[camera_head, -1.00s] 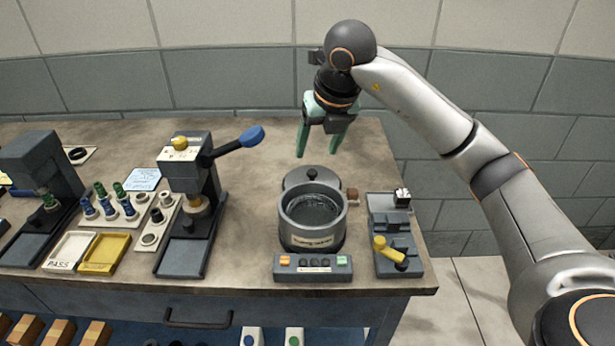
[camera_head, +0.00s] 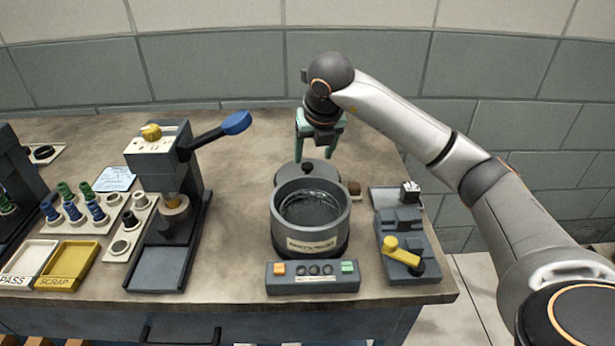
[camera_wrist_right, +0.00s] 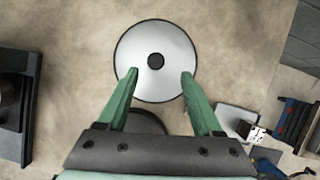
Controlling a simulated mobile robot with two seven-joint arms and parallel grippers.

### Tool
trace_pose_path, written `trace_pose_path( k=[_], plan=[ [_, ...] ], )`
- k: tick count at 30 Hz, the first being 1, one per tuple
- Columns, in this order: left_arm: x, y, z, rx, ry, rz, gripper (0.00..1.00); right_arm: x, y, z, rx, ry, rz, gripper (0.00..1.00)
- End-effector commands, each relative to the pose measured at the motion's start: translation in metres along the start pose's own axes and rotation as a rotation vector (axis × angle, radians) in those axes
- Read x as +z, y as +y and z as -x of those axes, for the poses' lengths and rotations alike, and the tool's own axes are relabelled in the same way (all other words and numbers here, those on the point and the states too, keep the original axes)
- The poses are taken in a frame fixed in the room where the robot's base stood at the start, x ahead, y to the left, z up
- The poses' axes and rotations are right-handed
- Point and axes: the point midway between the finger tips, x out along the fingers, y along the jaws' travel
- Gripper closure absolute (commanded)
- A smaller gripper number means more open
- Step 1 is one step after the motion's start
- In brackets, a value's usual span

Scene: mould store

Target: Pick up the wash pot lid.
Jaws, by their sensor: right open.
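The wash pot lid is a round grey disc with a dark knob; in the right wrist view the lid (camera_wrist_right: 176,78) lies on the bench top. In the head view the lid (camera_head: 325,171) lies behind the wash pot (camera_head: 311,212), partly hidden by it. The pot is dark grey, open on top, with liquid inside. My right gripper (camera_head: 319,158) is open and points down above the lid. My left gripper is not in view.
A button box (camera_head: 312,277) stands in front of the pot. A grey fixture with a yellow handle (camera_head: 402,251) is to the right. A lever press (camera_head: 165,190) stands to the left. The bench behind and left of the lid is clear.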

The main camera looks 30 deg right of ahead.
Motion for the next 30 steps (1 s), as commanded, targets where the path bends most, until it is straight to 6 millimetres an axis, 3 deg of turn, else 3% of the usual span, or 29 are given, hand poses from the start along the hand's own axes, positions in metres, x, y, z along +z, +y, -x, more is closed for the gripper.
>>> trace_pose_path(
  k=[9,18,30],
  plan=[
    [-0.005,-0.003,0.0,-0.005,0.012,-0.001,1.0,0.003,0.007,-0.044,-0.001,0.004,0.001,0.33],
    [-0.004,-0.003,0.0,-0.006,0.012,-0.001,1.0,0.004,0.007,-0.048,0.0,0.001,0.002,0.34],
    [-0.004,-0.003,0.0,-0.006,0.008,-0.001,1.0,0.004,0.007,-0.047,0.0,0.001,0.001,0.79]
  ],
)
